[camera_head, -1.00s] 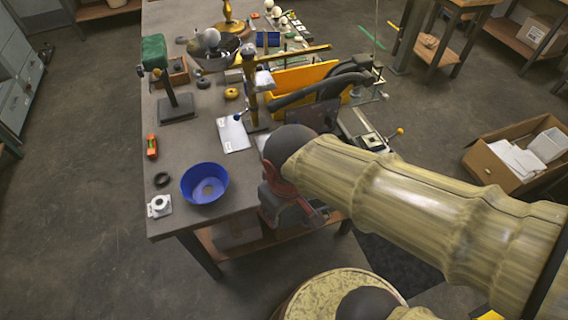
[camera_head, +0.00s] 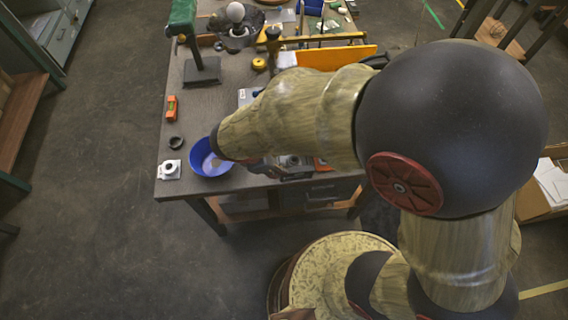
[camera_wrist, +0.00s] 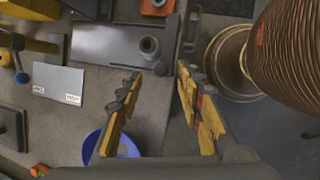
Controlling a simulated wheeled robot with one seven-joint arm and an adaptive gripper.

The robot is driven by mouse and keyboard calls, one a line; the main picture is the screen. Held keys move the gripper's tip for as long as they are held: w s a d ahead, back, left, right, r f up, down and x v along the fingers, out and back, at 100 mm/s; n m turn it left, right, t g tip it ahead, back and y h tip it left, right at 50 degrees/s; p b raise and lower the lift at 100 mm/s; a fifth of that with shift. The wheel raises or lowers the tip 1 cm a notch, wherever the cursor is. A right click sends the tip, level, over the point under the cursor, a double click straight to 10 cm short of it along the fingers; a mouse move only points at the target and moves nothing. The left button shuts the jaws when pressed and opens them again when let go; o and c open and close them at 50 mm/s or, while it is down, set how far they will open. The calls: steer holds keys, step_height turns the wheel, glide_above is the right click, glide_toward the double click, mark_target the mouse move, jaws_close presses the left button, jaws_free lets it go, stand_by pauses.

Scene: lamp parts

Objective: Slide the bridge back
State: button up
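What seems to be the bridge is a brass-yellow bar (camera_head: 335,37) on a dark-topped post (camera_head: 273,42), at the back of the bench in the head view. My forearm covers the lower part of this area. My gripper (camera_wrist: 158,75) shows in the wrist view with its two yellow-padded fingers apart and nothing between them. Below it are the bench edge and a grey block with a round socket (camera_wrist: 148,47). In the head view my gripper is mostly hidden behind my arm.
A blue bowl (camera_head: 203,160) stands near the front edge of the bench, close to my arm. A white fitting (camera_head: 169,170), a black ring (camera_head: 175,142) and an orange level (camera_head: 171,107) are left of it.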

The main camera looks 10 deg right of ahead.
mark_target(296, 170)
steer(key=b+x, duration=0.1)
steer(key=x, duration=0.4)
steer(key=shift+f, duration=0.4)
steer(key=shift+c, duration=1.3)
jaws_close()
